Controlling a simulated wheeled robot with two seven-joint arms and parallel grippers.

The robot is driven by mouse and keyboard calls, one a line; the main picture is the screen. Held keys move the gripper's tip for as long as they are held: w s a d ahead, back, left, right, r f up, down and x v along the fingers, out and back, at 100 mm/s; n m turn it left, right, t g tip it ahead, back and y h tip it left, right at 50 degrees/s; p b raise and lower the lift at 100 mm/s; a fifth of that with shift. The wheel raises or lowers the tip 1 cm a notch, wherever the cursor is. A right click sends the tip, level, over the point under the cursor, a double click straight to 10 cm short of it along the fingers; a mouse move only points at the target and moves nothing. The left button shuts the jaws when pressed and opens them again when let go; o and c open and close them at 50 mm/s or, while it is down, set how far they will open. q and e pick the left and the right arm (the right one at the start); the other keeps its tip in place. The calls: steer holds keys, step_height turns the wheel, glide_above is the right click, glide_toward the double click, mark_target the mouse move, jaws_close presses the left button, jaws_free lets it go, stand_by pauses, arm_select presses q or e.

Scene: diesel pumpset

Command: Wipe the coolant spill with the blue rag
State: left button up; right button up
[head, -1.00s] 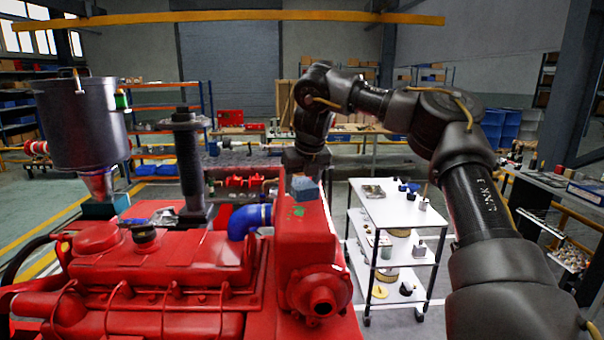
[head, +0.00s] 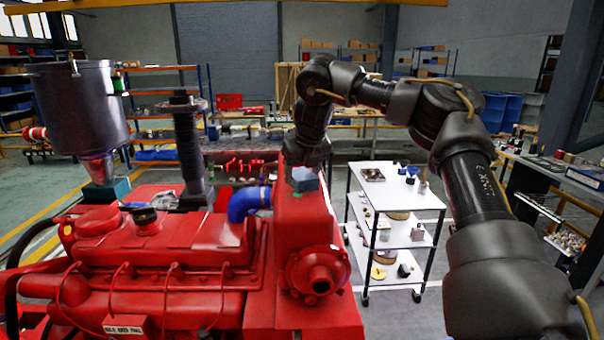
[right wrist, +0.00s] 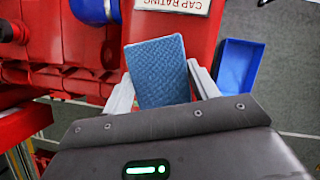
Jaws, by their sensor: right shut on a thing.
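The blue rag (head: 305,180) is a folded, textured pad held at the end of my right arm, over the red top of the pumpset (head: 300,222). In the right wrist view the rag (right wrist: 158,72) sits between the two pale fingers of my right gripper (right wrist: 160,90), which is shut on it. I cannot tell whether the rag touches the red surface. The coolant spill shows only as a small green trace (head: 297,195) at the rag's lower edge; the rag may hide more. My left gripper is out of view.
A blue curved hose (head: 246,203) and a red round flange (head: 318,272) are close to the rag. A dark metal column (head: 188,150) and a hopper (head: 80,105) stand to the left. A white trolley (head: 405,195) with small parts stands right. A blue tray (right wrist: 238,70) shows in the wrist view.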

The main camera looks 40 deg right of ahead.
mark_target(287, 189)
steer(key=shift+f+b, duration=0.5)
steer(key=shift+f, duration=0.45)
steer(key=shift+w+a+r+p, duration=0.15)
steer(key=shift+w+a+p, duration=0.3)
steer(key=shift+w+a, duration=0.95)
steer(key=shift+a, duration=0.2)
steer(key=shift+f, duration=0.2)
steer(key=shift+s+d, duration=0.1)
steer(key=shift+s, duration=0.05)
steer(key=shift+s, duration=0.1)
